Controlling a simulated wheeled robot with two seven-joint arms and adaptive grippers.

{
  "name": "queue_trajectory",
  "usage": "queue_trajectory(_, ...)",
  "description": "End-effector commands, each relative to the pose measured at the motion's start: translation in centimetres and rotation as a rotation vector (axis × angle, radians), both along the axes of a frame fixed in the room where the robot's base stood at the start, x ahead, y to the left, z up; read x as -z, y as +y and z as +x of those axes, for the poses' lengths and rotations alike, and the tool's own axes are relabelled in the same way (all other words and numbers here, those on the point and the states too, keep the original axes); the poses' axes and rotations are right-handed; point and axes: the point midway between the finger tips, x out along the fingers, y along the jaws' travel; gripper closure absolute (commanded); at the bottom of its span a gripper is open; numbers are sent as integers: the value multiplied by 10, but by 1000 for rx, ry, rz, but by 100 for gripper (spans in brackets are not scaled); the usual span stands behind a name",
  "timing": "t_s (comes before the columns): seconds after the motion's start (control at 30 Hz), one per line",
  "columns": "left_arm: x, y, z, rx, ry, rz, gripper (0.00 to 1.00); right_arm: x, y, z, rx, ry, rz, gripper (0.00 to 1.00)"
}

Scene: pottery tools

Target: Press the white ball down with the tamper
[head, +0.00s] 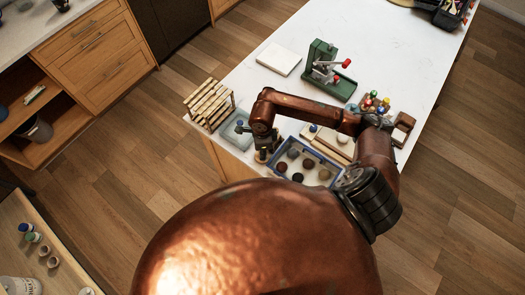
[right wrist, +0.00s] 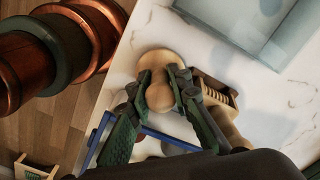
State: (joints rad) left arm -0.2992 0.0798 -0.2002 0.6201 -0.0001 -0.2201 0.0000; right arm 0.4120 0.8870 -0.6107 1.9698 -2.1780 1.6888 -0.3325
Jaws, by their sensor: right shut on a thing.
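My right gripper (head: 264,142) reaches over the table's front left part. It also shows in the right wrist view (right wrist: 158,92), where its green fingers are shut on the wooden tamper (right wrist: 159,98). The tamper has a rounded knob and a wide pale disc (right wrist: 150,60). In the head view a little of the tamper (head: 261,156) shows below the fingers, just left of the blue tray (head: 276,170). I cannot tell whether the disc touches the table. I cannot make out the white ball for certain. My left gripper is not in view.
The blue tray holds several dark and brown balls (head: 297,177). A light blue basin (head: 237,130) and a wooden rack (head: 209,105) stand left of it. A green press (head: 325,75), a white slab (head: 279,59) and several coloured-top tools (head: 375,103) stand farther back.

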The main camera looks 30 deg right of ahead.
Motion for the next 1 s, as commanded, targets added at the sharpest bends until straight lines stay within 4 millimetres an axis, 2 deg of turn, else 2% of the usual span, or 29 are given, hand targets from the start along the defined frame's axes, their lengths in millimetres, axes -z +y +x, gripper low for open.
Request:
queue_trajectory(0.73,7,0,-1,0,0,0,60,6,0,0,-1,0,0,100)
queue_trajectory(0.77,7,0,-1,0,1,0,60,6,0,0,-1,0,0,82)
queue_trajectory(1.0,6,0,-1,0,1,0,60,6,0,0,0,0,0,65)
